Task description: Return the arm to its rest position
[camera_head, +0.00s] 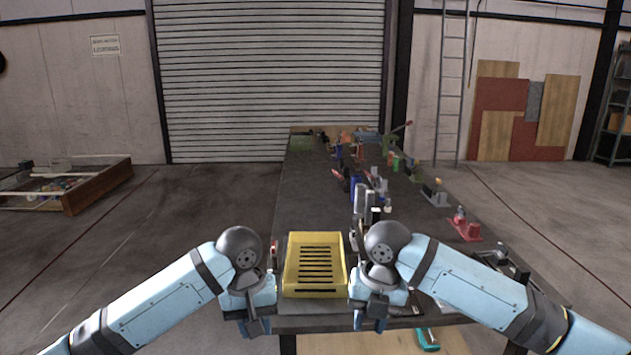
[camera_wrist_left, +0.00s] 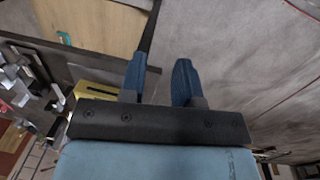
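My left gripper (camera_head: 256,326) hangs at the front left of the yellow tray (camera_head: 333,294), beside the table's left edge. In the left wrist view its two blue fingers (camera_wrist_left: 159,62) stand apart with nothing between them. My right gripper (camera_head: 370,322) points down over the table's front end, to the right of the tray. Its two blue fingers show a gap and hold nothing visible. Both arms are bent and come in from the lower corners of the head view.
The long dark table (camera_head: 308,200) runs away from me, with many small parts along its right half. A red holder (camera_head: 466,229) sits near the right edge. A teal tool (camera_head: 428,339) lies below the front edge. A wooden crate (camera_head: 98,186) is on the floor at left.

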